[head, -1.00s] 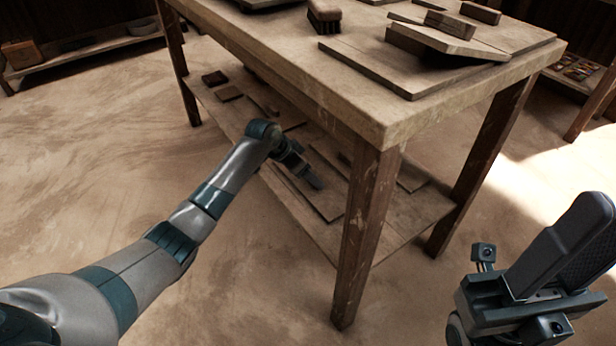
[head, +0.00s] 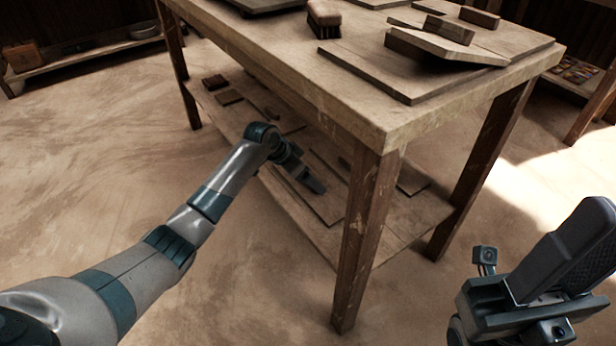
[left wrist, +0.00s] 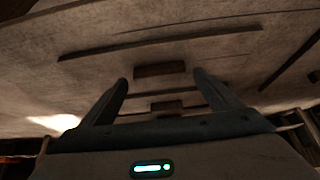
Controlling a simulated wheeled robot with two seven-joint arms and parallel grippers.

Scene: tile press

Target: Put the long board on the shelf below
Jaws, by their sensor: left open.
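A long flat board (head: 327,207) lies on the lower shelf (head: 400,232) under the workbench, partly hidden by my left gripper. My left gripper (head: 314,184) is under the tabletop, over or beside this board; whether it touches cannot be told. In the left wrist view its fingers (left wrist: 160,90) are spread apart, with nothing seen held between them. A small dark block (left wrist: 160,70) and a long thin board edge (left wrist: 165,42) lie beyond the fingertips there. My right gripper (head: 570,255) is at the lower right, away from the bench; its finger gap is not clear.
The workbench top (head: 365,115) carries boards, small blocks and a brush (head: 324,18). A front leg (head: 362,240) stands right of my left gripper. Small tiles (head: 229,96) lie on the shelf's left part. The floor (head: 90,180) to the left is clear.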

